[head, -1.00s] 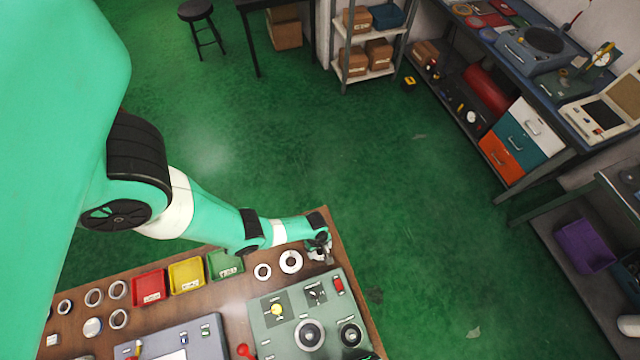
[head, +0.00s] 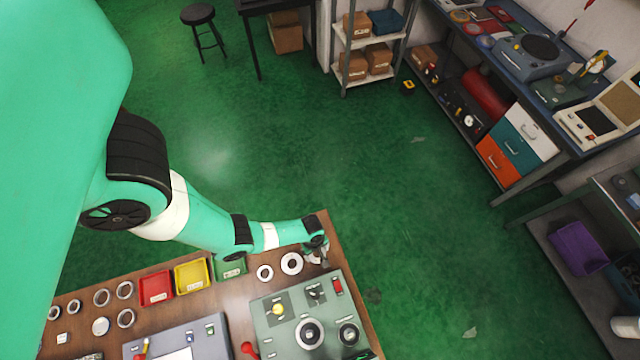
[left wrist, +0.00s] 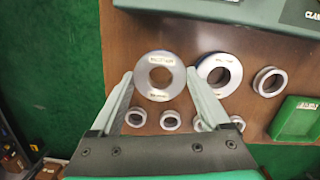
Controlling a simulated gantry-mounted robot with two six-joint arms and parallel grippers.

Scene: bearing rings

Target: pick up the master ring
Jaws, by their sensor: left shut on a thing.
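In the left wrist view, my left gripper (left wrist: 159,88) is shut on a large silver ring (left wrist: 160,58), with one finger on each side of it. The held ring has small dark lettering that I cannot read for certain. A second large lettered ring (left wrist: 220,58) lies on the brown bench to its right and also shows in the head view (head: 291,255). In the head view my left gripper (head: 316,257) is low over the bench's far right corner and mostly hides the held ring. I cannot tell whether the held ring touches the bench. My right gripper is not in view.
A smaller ring (left wrist: 257,82) and a green bin (left wrist: 292,121) are to the right in the wrist view. Several small rings lie below the fingers. A grey-green fixture panel (head: 262,330) stands in front of my gripper. Red (head: 155,288) and yellow (head: 192,275) bins stand left.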

